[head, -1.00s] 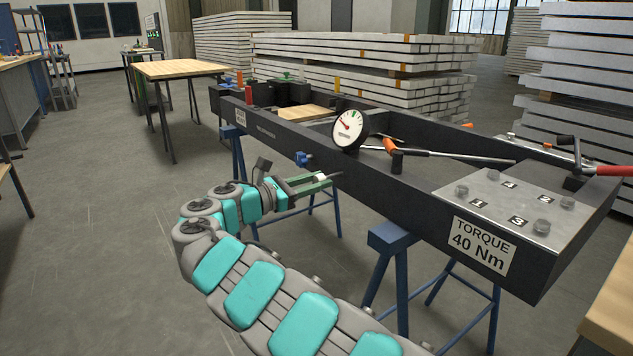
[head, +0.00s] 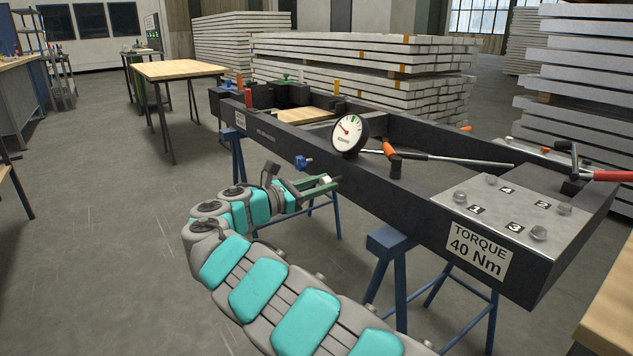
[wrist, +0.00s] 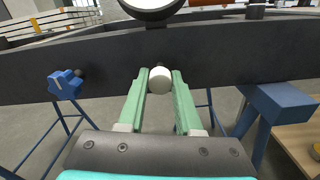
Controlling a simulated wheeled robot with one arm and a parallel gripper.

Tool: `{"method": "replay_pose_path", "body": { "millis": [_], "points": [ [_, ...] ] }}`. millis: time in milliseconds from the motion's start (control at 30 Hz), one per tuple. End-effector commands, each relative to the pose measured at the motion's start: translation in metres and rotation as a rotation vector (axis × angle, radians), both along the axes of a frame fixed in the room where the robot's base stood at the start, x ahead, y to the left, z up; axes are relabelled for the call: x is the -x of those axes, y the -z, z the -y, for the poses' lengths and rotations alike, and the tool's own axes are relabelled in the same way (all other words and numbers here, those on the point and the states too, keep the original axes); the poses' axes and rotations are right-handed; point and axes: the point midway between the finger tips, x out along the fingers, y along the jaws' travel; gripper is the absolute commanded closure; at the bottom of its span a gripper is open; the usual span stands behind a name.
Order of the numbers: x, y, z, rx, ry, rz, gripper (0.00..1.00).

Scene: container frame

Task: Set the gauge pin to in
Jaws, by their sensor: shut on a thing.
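The gauge pin (wrist: 159,80) shows a round white end and sticks out from the side of the dark frame beam, below the dial gauge. It shows small and partly covered in the head view (head: 326,181). My gripper (wrist: 158,84) has a pale green finger on each side of the pin and is shut on it. In the head view my gripper (head: 324,184) reaches to the beam's near side. The gauge (head: 349,133) has a white face and a red needle at its upper left. How deep the pin sits is hard to tell.
A blue knob (wrist: 65,84) sits on the beam left of my gripper; the head view shows it too (head: 302,161). Blue trestle legs (head: 396,270) stand below the frame (head: 430,205). An orange-handled lever (head: 390,150) lies right of the gauge. The floor at left is open.

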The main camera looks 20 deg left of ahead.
Motion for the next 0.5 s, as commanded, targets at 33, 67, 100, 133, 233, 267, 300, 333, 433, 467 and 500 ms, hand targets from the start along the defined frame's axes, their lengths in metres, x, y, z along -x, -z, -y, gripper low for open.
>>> {"method": "replay_pose_path", "body": {
  "millis": [33, 67, 100, 133, 233, 267, 300, 333, 433, 467, 500],
  "points": [
    [-0.0045, -0.0051, 0.0048, 0.002, 0.003, -0.001, 1.00],
    [-0.0065, -0.0043, 0.0063, 0.002, 0.002, -0.001, 1.00],
    [-0.0082, -0.0028, 0.0072, 0.002, 0.001, -0.002, 1.00],
    [-0.0087, -0.0016, 0.0075, 0.002, 0.000, -0.001, 1.00],
    [-0.0085, -0.0003, 0.0070, 0.001, -0.001, 0.000, 1.00],
    [-0.0085, -0.0005, 0.0069, 0.001, -0.001, 0.000, 1.00],
    [-0.0084, -0.0006, 0.0068, 0.001, -0.001, 0.001, 1.00],
    [-0.0084, -0.0006, 0.0068, 0.001, -0.001, 0.001, 1.00],
    [-0.0082, -0.0006, 0.0067, 0.001, -0.001, 0.001, 0.58],
    [-0.0083, -0.0005, 0.0067, 0.001, -0.001, 0.001, 0.54],
    [-0.0082, -0.0005, 0.0065, 0.001, -0.001, 0.001, 0.50]
  ]
}}
